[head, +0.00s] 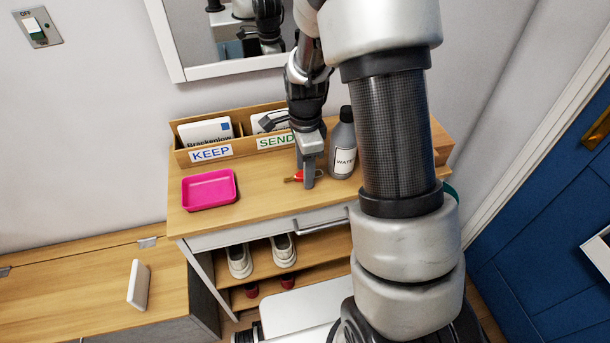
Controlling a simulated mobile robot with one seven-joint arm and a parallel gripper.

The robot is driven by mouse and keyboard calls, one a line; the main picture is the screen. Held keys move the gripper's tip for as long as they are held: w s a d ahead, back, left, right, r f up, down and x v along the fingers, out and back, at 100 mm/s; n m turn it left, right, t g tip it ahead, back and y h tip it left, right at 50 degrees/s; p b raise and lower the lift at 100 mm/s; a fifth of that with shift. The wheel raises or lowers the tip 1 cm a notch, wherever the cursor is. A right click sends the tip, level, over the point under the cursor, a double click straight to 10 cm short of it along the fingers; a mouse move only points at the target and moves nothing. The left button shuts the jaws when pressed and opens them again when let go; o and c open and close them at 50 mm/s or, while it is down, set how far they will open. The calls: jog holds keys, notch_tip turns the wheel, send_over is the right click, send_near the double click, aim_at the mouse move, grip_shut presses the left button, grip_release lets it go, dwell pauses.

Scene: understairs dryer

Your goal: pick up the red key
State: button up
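The red key (297,177) lies on the wooden top of the shoe cabinet (255,207), in front of the SEND compartment. Its red part is partly hidden by my gripper, and a small brownish part sticks out to the left. My gripper (306,180) points down right at the key, with its fingertips close to the cabinet top. I cannot tell whether the fingers are apart or closed on the key, or whether they touch it.
A grey WATER bottle (343,150) stands close to the right of my gripper. A pink tray (209,189) sits to the left. Behind is a wooden organiser with KEEP (211,153) and SEND (275,141) labels. A mirror (225,66) hangs above.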

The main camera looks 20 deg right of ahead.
jog(key=c, duration=0.9)
jog(key=shift+c, duration=0.2)
notch_tip(320, 180, up, 18)
jog(key=p, duration=0.3)
